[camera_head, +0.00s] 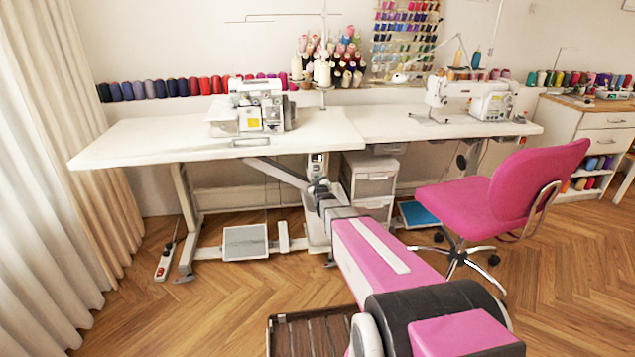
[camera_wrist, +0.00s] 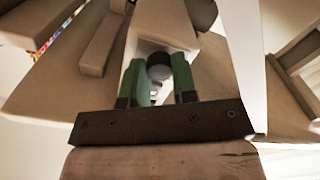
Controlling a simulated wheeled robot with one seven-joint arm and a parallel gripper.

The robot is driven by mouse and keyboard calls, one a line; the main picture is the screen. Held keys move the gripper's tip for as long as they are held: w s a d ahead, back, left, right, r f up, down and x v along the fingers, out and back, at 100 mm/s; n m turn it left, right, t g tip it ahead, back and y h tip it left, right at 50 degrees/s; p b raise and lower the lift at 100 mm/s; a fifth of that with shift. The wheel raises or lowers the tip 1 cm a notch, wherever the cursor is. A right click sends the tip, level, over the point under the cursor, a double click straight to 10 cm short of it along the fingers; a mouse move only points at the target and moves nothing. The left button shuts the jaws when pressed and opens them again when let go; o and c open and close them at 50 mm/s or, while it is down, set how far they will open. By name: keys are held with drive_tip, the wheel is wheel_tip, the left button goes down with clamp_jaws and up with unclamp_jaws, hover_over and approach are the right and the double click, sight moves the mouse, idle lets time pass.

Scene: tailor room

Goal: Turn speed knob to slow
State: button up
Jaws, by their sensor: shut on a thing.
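The speed knob (camera_wrist: 160,66), small, round and dark-rimmed with a greyish face, shows in the wrist view between the two green fingers of my gripper (camera_wrist: 157,77). The fingers are closed on its left and right sides. The knob's pointer and markings are too small to read. In the head view my arm reaches under the white tabletop to a light control box (camera_head: 318,165) near the table's middle. The knob is too small to make out there.
A serger (camera_head: 259,108) and a sewing machine (camera_head: 470,97) stand on the white table (camera_head: 140,135). A pink chair (camera_head: 505,190) is right of my arm. A drawer unit (camera_head: 372,182) stands under the table. A pedal (camera_head: 245,242) lies on the floor.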

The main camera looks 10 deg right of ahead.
idle(0.3)
drive_tip(key=o, duration=0.9)
drive_tip(key=s, duration=1)
drive_tip(key=shift+s, duration=0.4)
